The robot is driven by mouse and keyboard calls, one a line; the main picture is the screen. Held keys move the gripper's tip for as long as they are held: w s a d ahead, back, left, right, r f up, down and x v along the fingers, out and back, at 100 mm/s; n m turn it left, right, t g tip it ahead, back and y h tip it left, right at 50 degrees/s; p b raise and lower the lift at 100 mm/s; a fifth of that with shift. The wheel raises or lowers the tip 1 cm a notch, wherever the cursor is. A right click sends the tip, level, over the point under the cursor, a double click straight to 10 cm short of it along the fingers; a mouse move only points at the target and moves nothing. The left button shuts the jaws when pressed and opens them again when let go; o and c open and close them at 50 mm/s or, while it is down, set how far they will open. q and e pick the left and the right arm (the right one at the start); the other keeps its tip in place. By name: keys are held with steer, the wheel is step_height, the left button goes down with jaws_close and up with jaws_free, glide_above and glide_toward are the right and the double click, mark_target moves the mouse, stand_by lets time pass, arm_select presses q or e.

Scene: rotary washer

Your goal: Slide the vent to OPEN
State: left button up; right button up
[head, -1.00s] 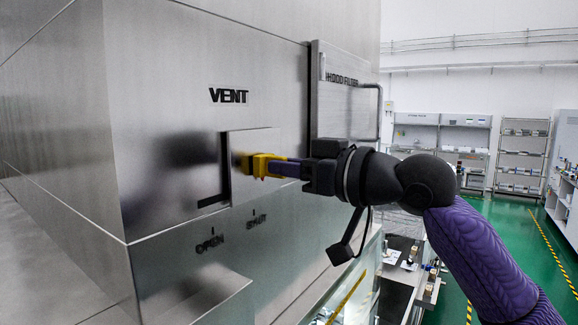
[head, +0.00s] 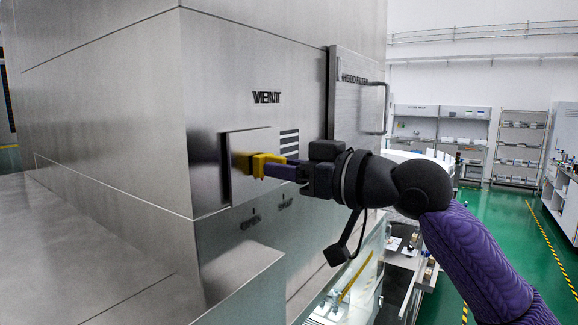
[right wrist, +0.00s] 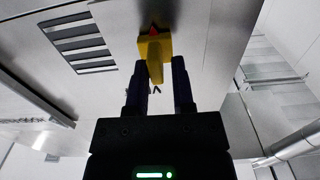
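The vent's sliding plate (head: 256,143) is a flat metal panel on the machine wall, under the VENT lettering (head: 267,97). It sits over the left part of the vent, above the left one of two small blurred labels (head: 250,220). Dark slots (head: 289,143) show uncovered to its right, and also in the right wrist view (right wrist: 83,45). My right gripper (head: 275,168) is at the plate's yellow handle (head: 260,163). In the right wrist view the handle (right wrist: 155,50) stands between the parted fingers (right wrist: 160,75), close to the left one, with a gap on the right. My left gripper is not in view.
A HOOD FILTER panel (head: 357,105) with a bar handle (head: 385,108) stands out from the wall right of the vent, close to my right arm. A metal ledge (head: 75,250) lies at lower left. Open green floor (head: 510,230) and shelving are at right.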

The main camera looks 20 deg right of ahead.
steer(key=shift+o, duration=1.1)
steer(key=shift+s+a+r, duration=0.1)
steer(key=shift+a, duration=0.05)
steer(key=b+v, duration=0.4)
steer(key=v, duration=0.6)
steer(key=shift+b, duration=0.35)
